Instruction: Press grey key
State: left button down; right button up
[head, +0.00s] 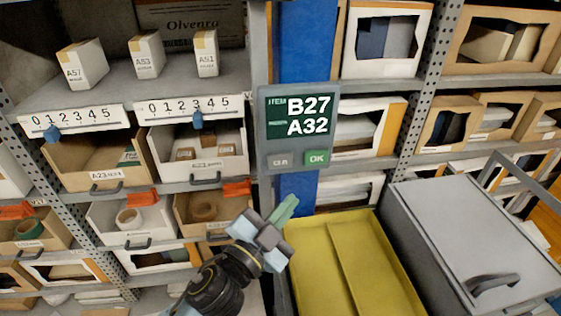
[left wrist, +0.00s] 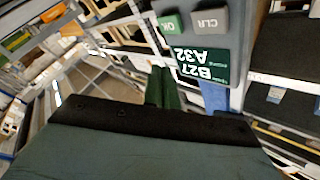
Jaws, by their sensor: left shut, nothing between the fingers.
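The grey key (head: 281,160), marked CLR, is at the lower left of a grey panel (head: 262,130) on the rack post. It sits beside the green OK key (head: 317,158), under a screen (head: 300,115) reading B27 and A32. In the left wrist view the panel appears upside down, with the grey key (left wrist: 210,20) right of the green key (left wrist: 169,26). My left gripper (head: 288,205) is shut and empty, its green fingertips below the panel and apart from it in the head view. The fingers (left wrist: 162,88) point up towards the keys in the left wrist view. My right gripper is not in view.
A yellow tray (head: 335,262) lies below right of the panel, next to a grey lidded box (head: 470,235). Racks with bins stand on both sides. A blue upright (head: 302,45) runs behind the panel. The space before the panel looks clear.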

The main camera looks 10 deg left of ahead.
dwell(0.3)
pick_arm(q)
send_near(287, 161)
jog(key=w+d, duration=0.3)
jog(key=shift+w+r, duration=0.4)
jog(key=shift+w, duration=0.2)
jog(key=shift+w, duration=0.1)
dwell(1.7)
jog(key=shift+w+a, duration=0.1)
jog(key=shift+w, duration=0.15)
jog(key=shift+w+a, duration=0.2)
jog(key=shift+w, duration=0.25)
dwell(0.7)
dwell(0.3)
jog(key=shift+s+d, duration=0.35)
jog(key=shift+s, duration=0.5)
